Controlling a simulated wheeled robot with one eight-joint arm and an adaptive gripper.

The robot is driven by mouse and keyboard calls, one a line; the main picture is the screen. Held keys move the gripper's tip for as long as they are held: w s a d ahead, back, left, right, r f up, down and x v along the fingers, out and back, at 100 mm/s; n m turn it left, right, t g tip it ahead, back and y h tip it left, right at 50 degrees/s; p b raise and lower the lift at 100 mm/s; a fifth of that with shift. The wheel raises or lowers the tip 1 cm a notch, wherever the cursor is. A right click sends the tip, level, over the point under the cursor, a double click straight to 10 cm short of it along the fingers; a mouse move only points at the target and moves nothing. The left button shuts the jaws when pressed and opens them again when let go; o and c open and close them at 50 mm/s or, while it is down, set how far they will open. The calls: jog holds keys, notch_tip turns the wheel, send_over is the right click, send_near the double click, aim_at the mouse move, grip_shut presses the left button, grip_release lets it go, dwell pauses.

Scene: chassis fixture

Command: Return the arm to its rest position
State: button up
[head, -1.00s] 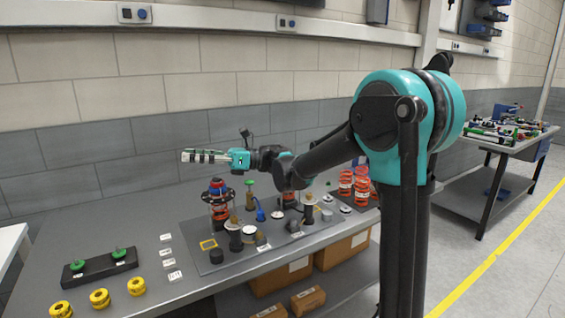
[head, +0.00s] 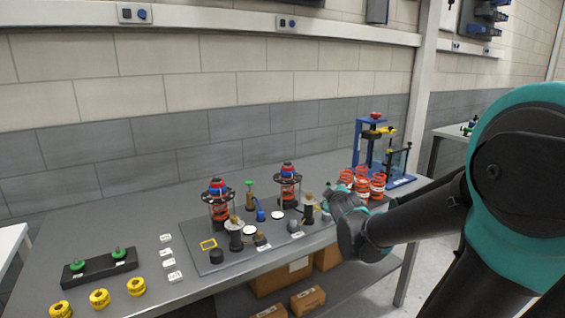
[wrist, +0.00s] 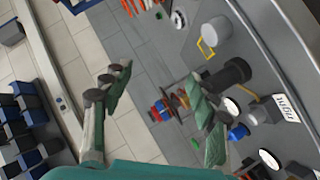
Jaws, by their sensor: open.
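My gripper (wrist: 160,90) shows in the wrist view with its two fingers spread wide. Nothing is held between them; the wall, the fixture plate and a red-and-blue topped assembly show beyond. In the head view my arm (head: 420,215) is folded at the right, with its dark links and teal joints low over the right front of the workbench. The teal wrist part (head: 345,200) is near the plate's right end. The gripper's fingers cannot be made out in the head view.
The workbench (head: 205,297) carries a fixture plate (head: 222,265) with two spring assemblies (head: 218,207) (head: 287,187). Orange springs (head: 362,186) and a blue press (head: 362,145) stand at the right. A black block with green knobs (head: 100,266) and yellow rings (head: 100,298) are at the left.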

jog(key=s+d+f+m+g, duration=0.1)
jog(key=s+f+m+g, duration=0.4)
jog(key=s+f, duration=0.5)
jog(key=s+d+f+m+g, duration=0.1)
jog(key=s+f+m+g, duration=0.4)
jog(key=s+f, duration=0.5)
jog(key=s, duration=0.4)
jog(key=shift+s+d, duration=0.3)
jog(key=shift+s, duration=0.05)
